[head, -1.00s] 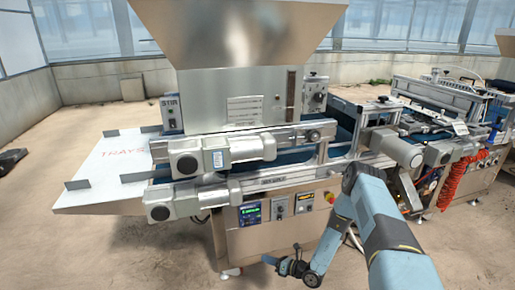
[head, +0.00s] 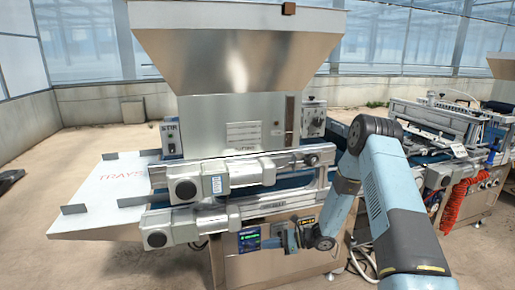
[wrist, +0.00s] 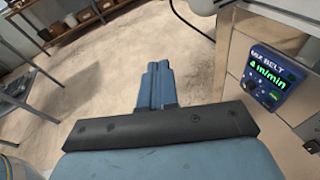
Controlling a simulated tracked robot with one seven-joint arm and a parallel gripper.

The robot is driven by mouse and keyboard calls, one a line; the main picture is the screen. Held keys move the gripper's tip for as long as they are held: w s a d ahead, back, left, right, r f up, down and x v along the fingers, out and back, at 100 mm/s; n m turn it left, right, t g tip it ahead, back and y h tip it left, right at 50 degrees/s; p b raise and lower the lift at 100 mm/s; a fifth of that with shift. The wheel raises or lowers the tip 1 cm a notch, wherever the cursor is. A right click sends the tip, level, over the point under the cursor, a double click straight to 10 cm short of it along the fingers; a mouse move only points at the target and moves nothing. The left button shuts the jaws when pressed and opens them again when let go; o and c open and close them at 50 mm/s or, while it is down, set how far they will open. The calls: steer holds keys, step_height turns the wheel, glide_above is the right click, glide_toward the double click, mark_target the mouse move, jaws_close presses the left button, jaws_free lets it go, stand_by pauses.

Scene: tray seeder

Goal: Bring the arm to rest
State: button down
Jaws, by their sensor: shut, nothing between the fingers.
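My gripper (wrist: 158,68) shows in the wrist view with its two blue fingers together, shut and empty, over bare floor. In the head view my arm rises at the right, bends at a raised elbow and comes down to the wrist. There my gripper (head: 280,241) is in front of the seeder's lower panel, partly covering its controls. I cannot tell from this view how wide the gap to the panel is.
The tray seeder (head: 235,150) with its large hopper (head: 235,55) fills the middle. A control display (wrist: 270,75) is right of my gripper in the wrist view. A white tray table (head: 100,210) juts left.

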steer(key=s+d+r+n+g+h, duration=0.15)
steer(key=s+r+n, duration=0.25)
steer(key=r, duration=0.5)
steer(key=s+d+r+n+h, duration=0.2)
steer(key=s+r+n+h, duration=0.15)
steer(key=r, duration=0.65)
steer(key=s+d+r+n+g+h, duration=0.1)
steer(key=s+d+r+n+h, duration=0.1)
steer(key=s+r+n, duration=0.5)
steer(key=s+d+r+n+t+h, duration=0.2)
steer(key=s+d+r, duration=0.4)
steer(key=s+r, duration=0.3)
steer(key=s+d+r+n+t+h, duration=0.3)
steer(key=s+d+r+t+h, duration=0.2)
steer(key=s+r, duration=0.4)
steer(key=shift+s+d+h, duration=0.65)
steer(key=shift+d+h, duration=0.05)
steer(key=shift+d, duration=0.5)
steer(key=shift+d+n, duration=0.15)
steer(key=shift+n, duration=0.1)
